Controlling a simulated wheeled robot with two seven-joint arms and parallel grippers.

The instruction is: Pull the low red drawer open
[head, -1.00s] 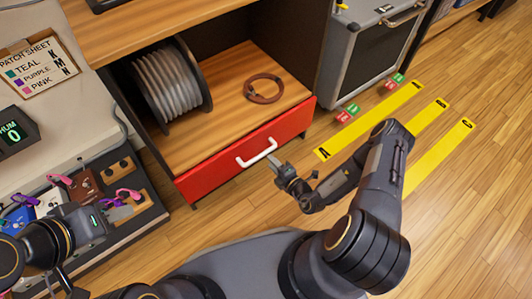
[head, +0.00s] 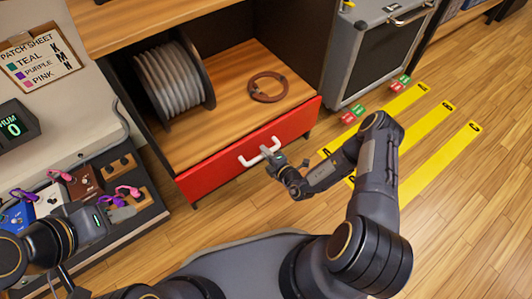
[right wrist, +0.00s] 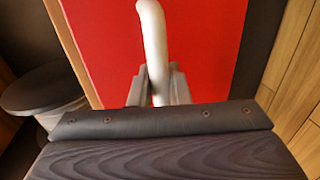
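The low red drawer (head: 230,168) is at the bottom of the wooden cabinet, its front flush below the shelf, and looks closed. Its white bar handle (head: 247,162) is on the middle of the front. My right gripper (head: 270,153) is at the handle's right part. In the right wrist view the handle (right wrist: 153,35) runs between the two fingers (right wrist: 158,88), which sit close against it on both sides, so the gripper looks shut on it. My left gripper (head: 112,213) is over the pedals at the left; its finger gap is not clear.
A cable reel (head: 172,80) and a brown ring (head: 267,87) are on the shelf above the drawer. A pedal board (head: 125,215) stands at left. A grey amp (head: 378,50) stands at right. The floor in front of the drawer has free room beside my right arm.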

